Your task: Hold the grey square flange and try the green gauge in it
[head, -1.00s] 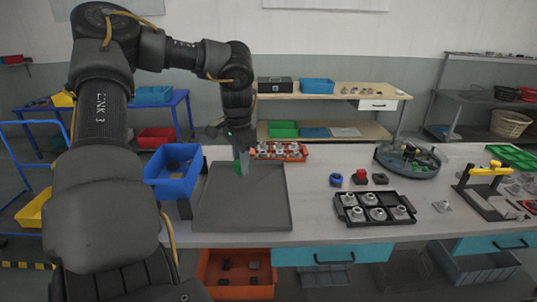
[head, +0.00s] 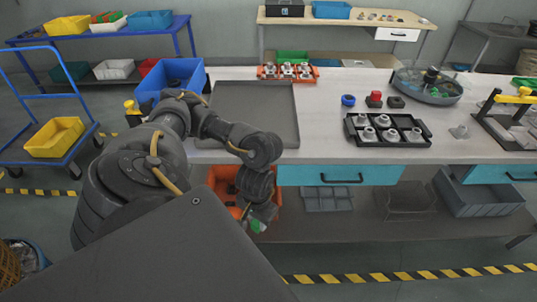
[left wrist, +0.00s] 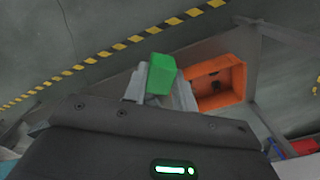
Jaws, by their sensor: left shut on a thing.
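My left gripper (head: 252,213) is shut on the green gauge (head: 257,226), low in front of the bench edge, apart from the bench. In the left wrist view the green gauge (left wrist: 161,74) sticks out as a green block between the fingers of my left gripper (left wrist: 158,92). Several grey flanges sit in a black tray (head: 384,143). My right gripper is not in view.
A flat grey tray (head: 265,108) on the bench is empty. A blue bin (head: 172,77) stands at its left. An orange bin (left wrist: 238,82) is under the bench near my left gripper. A round grey tank (head: 427,92) and a yellow-handled fixture (head: 512,100) stand at the right.

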